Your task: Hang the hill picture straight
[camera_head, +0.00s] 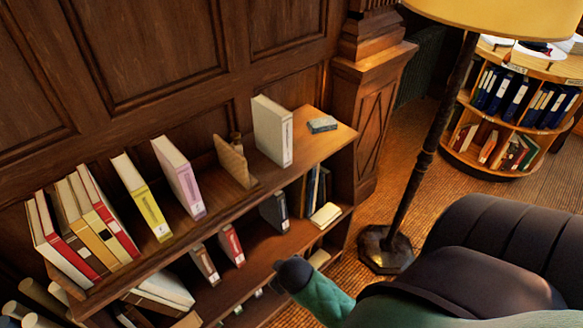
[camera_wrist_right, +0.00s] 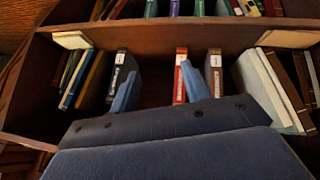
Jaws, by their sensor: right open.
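No hill picture can be made out in either view; the dark wood wall panels (camera_head: 190,45) in the head view look bare. My right gripper shows in the right wrist view (camera_wrist_right: 160,88) as two blue fingers standing apart, with nothing between them. Behind the fingers are books in a shelf, including a red one (camera_wrist_right: 182,75) and a black one (camera_wrist_right: 121,75). In the head view, a green arm with a dark end reaches from the lower right to the bookcase front. My left gripper is not in view.
A low wooden bookcase (camera_head: 325,152) stands against the wall, with several upright books, a tan wooden piece (camera_head: 232,162) and a small blue-grey box (camera_head: 322,124) on top. A floor lamp (camera_head: 425,150) stands to the right. A round bookshelf (camera_head: 500,137) is farther back.

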